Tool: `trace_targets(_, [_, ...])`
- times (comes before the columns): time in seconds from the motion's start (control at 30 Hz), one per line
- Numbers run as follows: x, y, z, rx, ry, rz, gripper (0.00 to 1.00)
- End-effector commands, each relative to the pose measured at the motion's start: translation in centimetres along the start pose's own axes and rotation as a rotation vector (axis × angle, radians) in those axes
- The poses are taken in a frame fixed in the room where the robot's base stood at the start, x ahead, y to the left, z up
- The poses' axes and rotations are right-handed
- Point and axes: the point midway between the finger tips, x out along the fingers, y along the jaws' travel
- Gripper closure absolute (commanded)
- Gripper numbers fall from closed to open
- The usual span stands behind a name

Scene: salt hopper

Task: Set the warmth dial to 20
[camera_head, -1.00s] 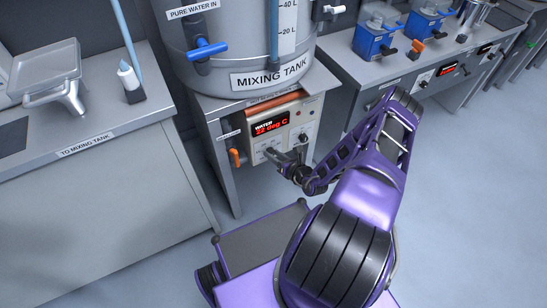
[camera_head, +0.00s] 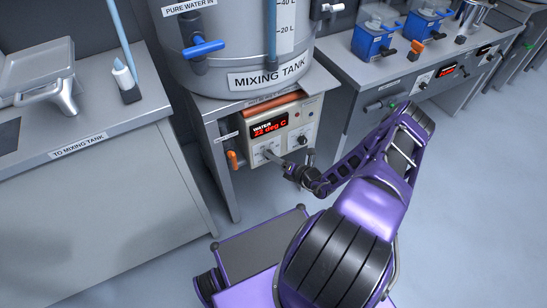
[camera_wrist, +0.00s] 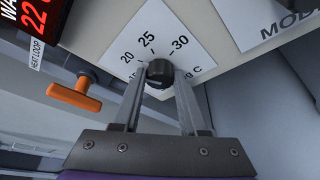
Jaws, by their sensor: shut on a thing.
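The warmth dial (camera_wrist: 159,71) is a small black knob on a white scale plate (camera_wrist: 125,52) marked 20, 25 and 30, with "deg C" partly hidden by a finger. My gripper (camera_wrist: 160,84) is shut on the dial, one finger on each side of it. I cannot make out where the dial's pointer is. In the head view, my gripper (camera_head: 283,163) reaches the lower front of the control panel below the mixing tank, and hides the dial there. The red display (camera_head: 269,129) appears to read 22 deg C.
An orange valve handle (camera_wrist: 75,96) sticks out left of the dial, by the "heat loop" label. A second plate, labelled "mode" in part, lies to the right (camera_wrist: 265,20). The mixing tank (camera_head: 245,50) stands above the panel. Open floor lies at the right.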

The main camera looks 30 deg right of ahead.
Motion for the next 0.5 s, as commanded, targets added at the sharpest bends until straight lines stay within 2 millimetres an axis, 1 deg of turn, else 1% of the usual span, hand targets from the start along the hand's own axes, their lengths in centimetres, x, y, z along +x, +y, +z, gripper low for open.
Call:
trace_targets(0.3, [0.03,0.01,0.10,0.001,-0.003,0.001,1.00])
trace_targets(0.33, [0.03,0.01,0.10,0.001,-0.003,0.001,0.52])
trace_targets(0.47, [0.03,0.01,0.07,0.000,-0.002,0.000,0.29])
trace_targets(0.5, [0.02,0.01,0.07,0.000,-0.002,0.000,0.28])
